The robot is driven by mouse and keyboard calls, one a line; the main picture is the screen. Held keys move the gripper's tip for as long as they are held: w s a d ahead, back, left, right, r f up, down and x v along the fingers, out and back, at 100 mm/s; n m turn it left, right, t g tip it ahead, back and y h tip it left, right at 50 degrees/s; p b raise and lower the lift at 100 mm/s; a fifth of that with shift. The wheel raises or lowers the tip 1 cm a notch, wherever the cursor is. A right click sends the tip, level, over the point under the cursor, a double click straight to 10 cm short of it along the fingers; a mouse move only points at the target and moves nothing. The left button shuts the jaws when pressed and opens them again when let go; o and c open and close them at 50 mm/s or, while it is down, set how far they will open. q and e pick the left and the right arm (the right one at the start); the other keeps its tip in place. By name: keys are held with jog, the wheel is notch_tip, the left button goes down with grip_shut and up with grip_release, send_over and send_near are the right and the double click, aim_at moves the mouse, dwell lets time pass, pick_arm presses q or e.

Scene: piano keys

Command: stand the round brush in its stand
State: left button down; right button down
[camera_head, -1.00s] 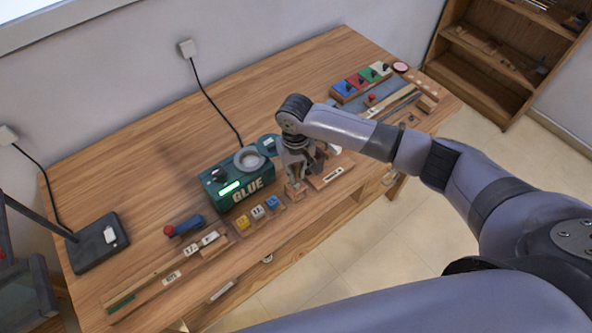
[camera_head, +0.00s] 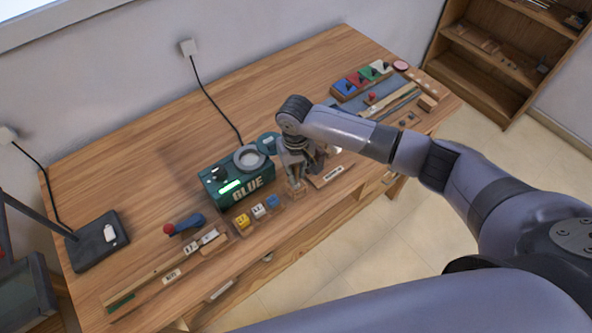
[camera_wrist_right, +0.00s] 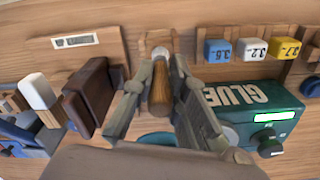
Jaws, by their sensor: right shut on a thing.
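My right gripper (camera_head: 295,183) points down near the front edge of the bench, just right of the green glue box (camera_head: 238,184). In the wrist view its two fingers (camera_wrist_right: 160,90) are shut on the round brush (camera_wrist_right: 160,92), gripping its brown wooden handle. A pale band shows at the brush's far end. That end meets or overlaps a small light wooden block (camera_wrist_right: 159,38), which looks like the stand. I cannot tell whether the brush is seated in it. In the head view the gripper hides most of the brush. My left gripper is out of view.
Numbered yellow, white and blue cubes (camera_wrist_right: 251,49) sit in a wooden rack beside the gripper. A dark brown block (camera_wrist_right: 92,95) stands close on its other side. A labelled wooden strip (camera_head: 333,176) lies at the front edge. The back of the bench (camera_head: 150,135) is clear.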

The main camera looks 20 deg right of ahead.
jog(key=shift+f+b, duration=0.35)
jog(key=shift+f, duration=0.95)
dwell(1.0)
jog(key=c, duration=1.5)
grip_release()
jog(key=shift+o, duration=0.4)
jog(key=o, duration=0.3)
